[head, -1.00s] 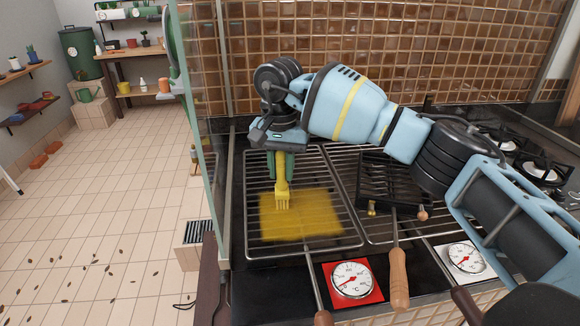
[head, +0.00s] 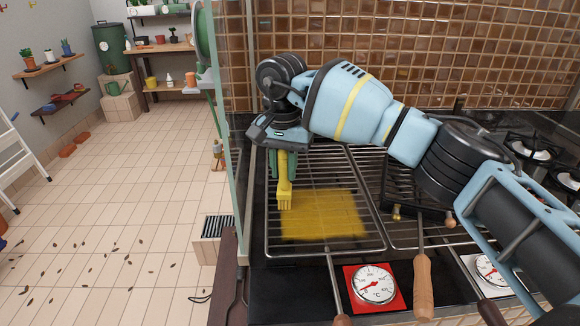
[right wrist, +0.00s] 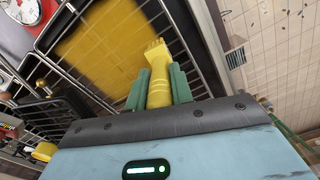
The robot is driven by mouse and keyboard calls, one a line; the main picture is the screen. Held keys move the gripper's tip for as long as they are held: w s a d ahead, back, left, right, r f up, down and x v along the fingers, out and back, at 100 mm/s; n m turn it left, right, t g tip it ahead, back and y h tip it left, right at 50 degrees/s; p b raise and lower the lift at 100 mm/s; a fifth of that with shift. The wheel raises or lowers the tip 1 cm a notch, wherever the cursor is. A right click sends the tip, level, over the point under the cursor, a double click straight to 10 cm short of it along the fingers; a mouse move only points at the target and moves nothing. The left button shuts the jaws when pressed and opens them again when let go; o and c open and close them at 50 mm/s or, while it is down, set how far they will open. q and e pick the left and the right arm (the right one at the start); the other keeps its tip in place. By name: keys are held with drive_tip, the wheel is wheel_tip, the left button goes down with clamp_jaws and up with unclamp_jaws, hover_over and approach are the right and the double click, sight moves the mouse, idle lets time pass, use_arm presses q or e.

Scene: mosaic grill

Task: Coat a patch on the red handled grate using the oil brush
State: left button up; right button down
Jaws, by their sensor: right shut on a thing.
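My right gripper (head: 281,168) is shut on the yellow oil brush (head: 285,190) and holds it with the bristles down over the left grate (head: 300,252). A yellow oily patch (head: 325,213) covers the middle of this grate. The bristles are at the patch's upper left edge; I cannot tell whether they touch the bars. The grate's rod runs toward the front to a reddish-brown handle (head: 342,321), partly cut off. The right wrist view also shows the brush (right wrist: 157,75) between the green fingers, beside the patch (right wrist: 95,50). My left gripper is not in view.
A second grate with a light wooden handle (head: 423,285) lies to the right, partly behind my arm. A red-backed gauge (head: 374,288) sits in front. A glass panel borders the left side, and a tiled wall (head: 390,60) stands behind.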

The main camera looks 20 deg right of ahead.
drive_tip(key=shift+w+d+f+b, duration=0.1)
drive_tip(key=shift+w+d+b, duration=0.1)
drive_tip(key=shift+w+b, duration=0.4)
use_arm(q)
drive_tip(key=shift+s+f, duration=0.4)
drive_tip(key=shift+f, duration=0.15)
use_arm(e)
drive_tip(key=shift+w, duration=0.1)
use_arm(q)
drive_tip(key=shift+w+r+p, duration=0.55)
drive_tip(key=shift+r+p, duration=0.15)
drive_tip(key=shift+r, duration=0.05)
use_arm(e)
drive_tip(key=shift+s+d, duration=0.3)
drive_tip(key=shift+d, duration=0.65)
drive_tip(key=shift+s+d, duration=0.25)
drive_tip(key=shift+d, duration=0.65)
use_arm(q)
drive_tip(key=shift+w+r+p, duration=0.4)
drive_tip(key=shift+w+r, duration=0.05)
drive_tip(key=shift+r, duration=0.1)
use_arm(e)
drive_tip(key=shift+s+d, duration=0.3)
drive_tip(key=shift+d, duration=0.65)
drive_tip(key=shift+s+d, duration=0.25)
drive_tip(key=shift+d, duration=0.65)
drive_tip(key=shift+d, duration=0.1)
